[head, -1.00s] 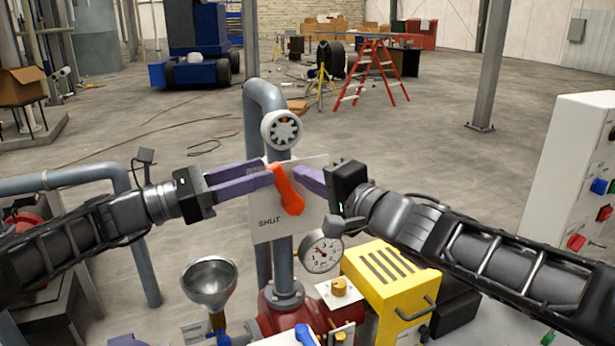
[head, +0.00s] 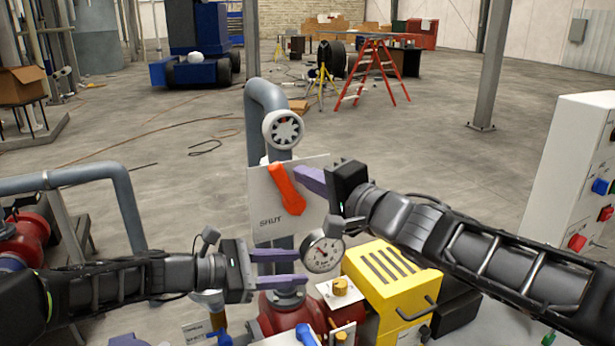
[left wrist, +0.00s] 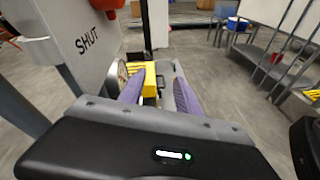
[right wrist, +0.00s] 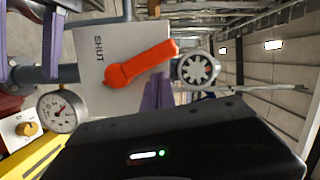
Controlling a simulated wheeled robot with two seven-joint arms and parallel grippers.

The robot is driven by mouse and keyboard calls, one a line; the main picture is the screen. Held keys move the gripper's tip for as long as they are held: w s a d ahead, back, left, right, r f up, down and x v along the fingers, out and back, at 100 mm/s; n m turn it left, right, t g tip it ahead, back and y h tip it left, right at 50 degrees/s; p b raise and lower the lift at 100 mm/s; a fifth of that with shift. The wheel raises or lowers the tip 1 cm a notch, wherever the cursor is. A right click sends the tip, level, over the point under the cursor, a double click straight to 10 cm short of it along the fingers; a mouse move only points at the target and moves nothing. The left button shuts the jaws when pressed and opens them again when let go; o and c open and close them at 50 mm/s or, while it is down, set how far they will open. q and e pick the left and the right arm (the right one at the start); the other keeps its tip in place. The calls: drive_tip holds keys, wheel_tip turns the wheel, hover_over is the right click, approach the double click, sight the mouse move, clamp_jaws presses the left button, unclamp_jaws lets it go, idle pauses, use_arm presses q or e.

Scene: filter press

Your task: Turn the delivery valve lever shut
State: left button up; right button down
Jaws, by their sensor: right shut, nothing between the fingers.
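The orange delivery valve lever (head: 287,190) stands on a pale plate (head: 262,216) marked SHUT at its lower part. The lever slants from upper left to lower right, and its free end is at the upper left. In the right wrist view the lever (right wrist: 142,64) is clear across the plate. My right gripper (head: 302,178) is shut and empty, its purple fingers beside the lever's right side; I cannot tell if they touch. My left gripper (head: 303,267) is open and empty, below the plate, its fingers near the pressure gauge (head: 322,252).
A grey pipe (head: 263,105) with a white round fitting (head: 283,129) rises behind the plate. A yellow box (head: 392,280) and a red pump body (head: 283,306) stand below. A white cabinet (head: 565,170) with buttons is at the right. Open floor lies behind.

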use_arm(q)
drive_tip(key=s+d+f+m+g+y, duration=0.1)
drive_tip(key=s+d+f+m+g, duration=0.1)
drive_tip(key=s+d+f+m, duration=0.3)
drive_tip(key=s+d+f+m+g, duration=0.15)
drive_tip(key=s+d+f, duration=0.25)
drive_tip(key=d, duration=0.4)
drive_tip(key=s+d+f+m+g+y, duration=0.3)
drive_tip(key=s+f+m, duration=0.2)
drive_tip(key=s+f, duration=0.55)
drive_tip(key=s+a+f+m+y, duration=0.1)
drive_tip(key=s+a+f+y, duration=0.1)
drive_tip(key=a+f, duration=0.5)
drive_tip(key=s+a+f+m+t+y, duration=0.1)
drive_tip(key=s+a+f+m+y, duration=0.1)
drive_tip(key=s+a+f, duration=0.2)
drive_tip(key=s+a+f+m+t+y, duration=0.1)
drive_tip(key=s+a+f+m+y, duration=0.1)
drive_tip(key=a+f, duration=0.9)
drive_tip(key=shift+s+f, duration=0.2)
drive_tip(key=shift+f, duration=0.7)
drive_tip(key=shift+s+f, duration=0.25)
drive_tip(key=shift+f, duration=0.6)
drive_tip(key=shift+s+f, duration=0.2)
drive_tip(key=shift+f, duration=0.7)
